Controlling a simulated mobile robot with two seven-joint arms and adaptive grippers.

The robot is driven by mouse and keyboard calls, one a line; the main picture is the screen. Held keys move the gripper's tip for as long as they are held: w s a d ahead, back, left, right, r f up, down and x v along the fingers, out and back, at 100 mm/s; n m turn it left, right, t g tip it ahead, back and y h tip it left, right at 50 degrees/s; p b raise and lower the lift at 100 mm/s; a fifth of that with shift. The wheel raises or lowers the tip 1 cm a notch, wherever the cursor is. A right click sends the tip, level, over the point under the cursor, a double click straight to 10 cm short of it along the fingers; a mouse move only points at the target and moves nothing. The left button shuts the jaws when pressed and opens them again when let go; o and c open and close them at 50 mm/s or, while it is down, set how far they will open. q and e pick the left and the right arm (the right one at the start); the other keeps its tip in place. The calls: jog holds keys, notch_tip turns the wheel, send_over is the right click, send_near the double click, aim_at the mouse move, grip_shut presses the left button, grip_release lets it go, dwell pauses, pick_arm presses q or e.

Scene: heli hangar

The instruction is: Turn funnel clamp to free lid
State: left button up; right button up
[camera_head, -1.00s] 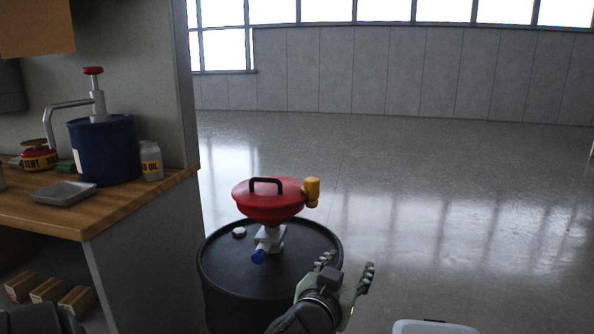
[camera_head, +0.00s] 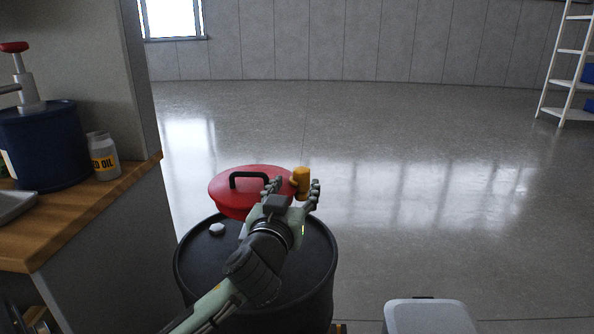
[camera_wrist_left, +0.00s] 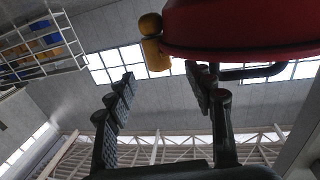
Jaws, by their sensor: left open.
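The red funnel lid (camera_head: 225,188) with a black handle sits above the black drum (camera_head: 322,255). The yellow clamp (camera_head: 300,180) is at the lid's right edge. My left gripper (camera_head: 293,190) is open, with its fingers around or just in front of the clamp in the head view. In the left wrist view the yellow clamp (camera_wrist_left: 152,42) and the red funnel (camera_wrist_left: 240,30) are above the spread fingers (camera_wrist_left: 170,90), and nothing is between the fingertips. The gripper and forearm hide the funnel's lower part. My right gripper is not in view.
A wooden bench (camera_head: 90,212) stands at left with a blue drum (camera_head: 45,145) and an oil bottle (camera_head: 104,157). A pale bin (camera_head: 428,318) is at the lower right. White shelving (camera_head: 563,75) stands far right. The floor to the right is open.

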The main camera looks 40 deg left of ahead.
aim_at(300, 177)
pick_arm(q)
jog(key=p+x, duration=0.1)
jog(key=x, duration=0.5)
jog(key=shift+w+a, duration=0.15)
jog(key=shift+w, duration=0.2)
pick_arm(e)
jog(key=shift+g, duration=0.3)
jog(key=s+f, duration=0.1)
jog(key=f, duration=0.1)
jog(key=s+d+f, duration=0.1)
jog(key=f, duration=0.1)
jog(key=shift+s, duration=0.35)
pick_arm(q)
jog(key=c, duration=1.2)
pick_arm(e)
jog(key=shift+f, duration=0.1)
